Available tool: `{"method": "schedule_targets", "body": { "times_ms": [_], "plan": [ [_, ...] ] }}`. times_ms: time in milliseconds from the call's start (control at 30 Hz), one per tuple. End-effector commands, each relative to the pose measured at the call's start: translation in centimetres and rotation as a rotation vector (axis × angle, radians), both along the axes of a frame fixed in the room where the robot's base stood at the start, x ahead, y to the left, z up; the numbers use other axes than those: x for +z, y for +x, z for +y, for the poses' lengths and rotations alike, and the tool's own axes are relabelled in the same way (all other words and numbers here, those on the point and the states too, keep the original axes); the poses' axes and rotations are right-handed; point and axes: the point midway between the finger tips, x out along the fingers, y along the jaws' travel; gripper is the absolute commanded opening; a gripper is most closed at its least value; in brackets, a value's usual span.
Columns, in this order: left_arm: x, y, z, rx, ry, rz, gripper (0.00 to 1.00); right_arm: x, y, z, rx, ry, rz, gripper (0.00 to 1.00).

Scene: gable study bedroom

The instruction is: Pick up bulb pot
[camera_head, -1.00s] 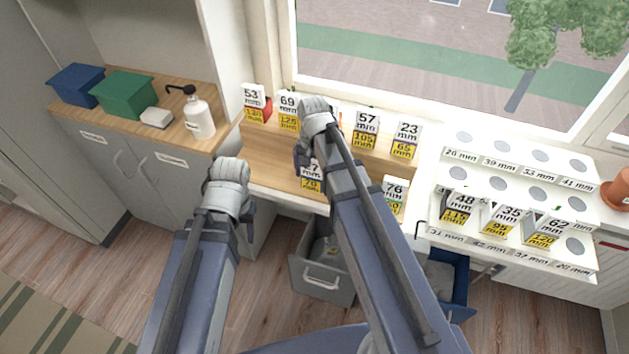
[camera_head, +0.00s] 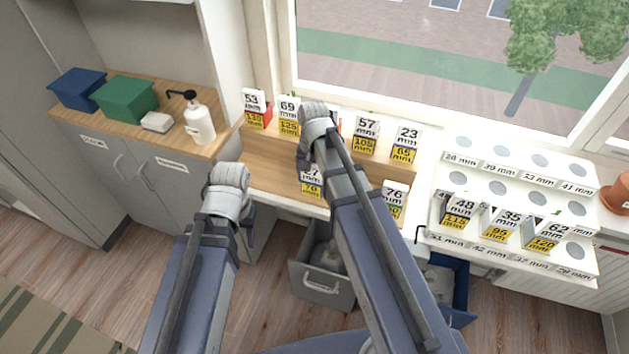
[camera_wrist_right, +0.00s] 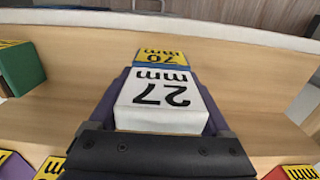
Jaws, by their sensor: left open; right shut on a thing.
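The bulb pot labelled 27 mm over 70 mm (camera_head: 311,181) is at the front of the wooden stepped shelf (camera_head: 265,178). In the right wrist view its white and yellow label (camera_wrist_right: 162,98) is upside down, with purple sides beside it. My right gripper (camera_wrist_right: 155,128) is shut on this pot from above; in the head view its wrist (camera_head: 316,122) hides part of the shelf behind. I cannot tell whether the pot's base is clear of the shelf. My left gripper (camera_head: 229,186) is open in front of the shelf's left end, its fingers mostly hidden.
Other labelled pots stand on the shelf, such as 69 mm (camera_head: 288,115), 57 mm (camera_head: 365,135) and 76 mm (camera_head: 393,198). A white rack with round holes (camera_head: 500,180) is at right, holding several pots. A grey drawer (camera_head: 318,286) and blue bin (camera_head: 456,290) are below.

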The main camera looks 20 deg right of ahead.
Motion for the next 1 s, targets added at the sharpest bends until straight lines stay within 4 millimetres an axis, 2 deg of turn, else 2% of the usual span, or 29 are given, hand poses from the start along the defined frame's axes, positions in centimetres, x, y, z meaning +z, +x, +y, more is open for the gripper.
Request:
{"method": "schedule_targets", "body": {
  "times_ms": [333,533,767,1000],
  "plan": [
    [0.1,0.0,0.0,0.000,0.000,0.000,0.50,0.1,0.0,0.0,0.000,0.000,0.000,0.00],
    [1.1,0.0,0.0,0.000,0.000,0.000,0.50,1.1,0.0,0.0,0.000,0.000,0.000,0.00],
    [3.8,0.0,0.0,0.000,0.000,0.000,0.50,3.8,0.0,0.0,0.000,0.000,0.000,0.00],
    [7.6,0.0,0.0,-0.001,0.000,0.000,0.50,7.6,0.0,0.0,0.000,0.000,0.000,0.00]
  ]
}}
